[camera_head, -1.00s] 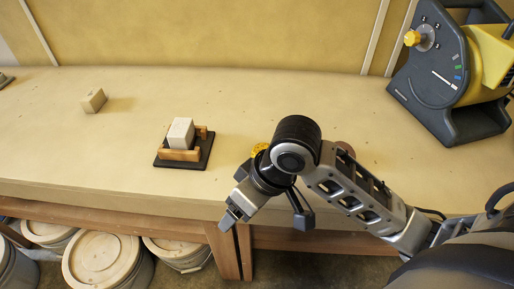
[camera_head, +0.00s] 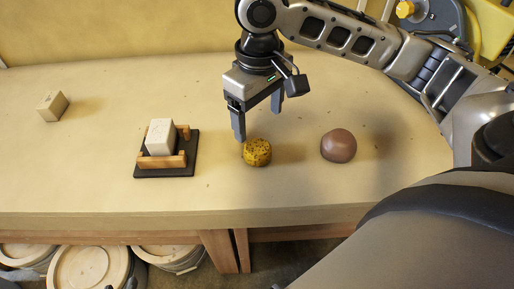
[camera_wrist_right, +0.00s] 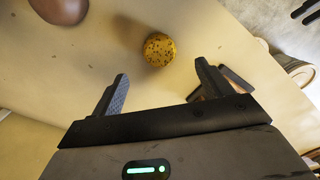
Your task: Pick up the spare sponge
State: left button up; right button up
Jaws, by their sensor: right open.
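The spare sponge (camera_head: 257,153) is a small, round, yellow piece with dark specks, lying on the bench. It also shows in the right wrist view (camera_wrist_right: 159,50), ahead of the fingertips and roughly between their lines. My right gripper (camera_head: 258,122) points down, open and empty, just behind the sponge in the head view. Its two fingers stand apart in the wrist view (camera_wrist_right: 162,72), with nothing between them. I cannot tell its exact height over the bench. My left gripper is not in view.
A brown clay lump (camera_head: 339,146) lies right of the sponge. Left of it, a pale block (camera_head: 160,136) sits in a wooden holder on a dark base (camera_head: 165,172). Another block (camera_head: 52,106) lies far left. Lidded buckets (camera_head: 88,268) stand below the bench.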

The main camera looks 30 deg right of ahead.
aim_at(257, 146)
jog(key=f, duration=0.3)
jog(key=f+b, duration=0.1)
jog(key=f, duration=0.5)
jog(key=shift+w+d+f, duration=0.1)
jog(key=shift+w, duration=0.15)
jog(key=shift+c, duration=0.4)
jog(key=c, duration=1)
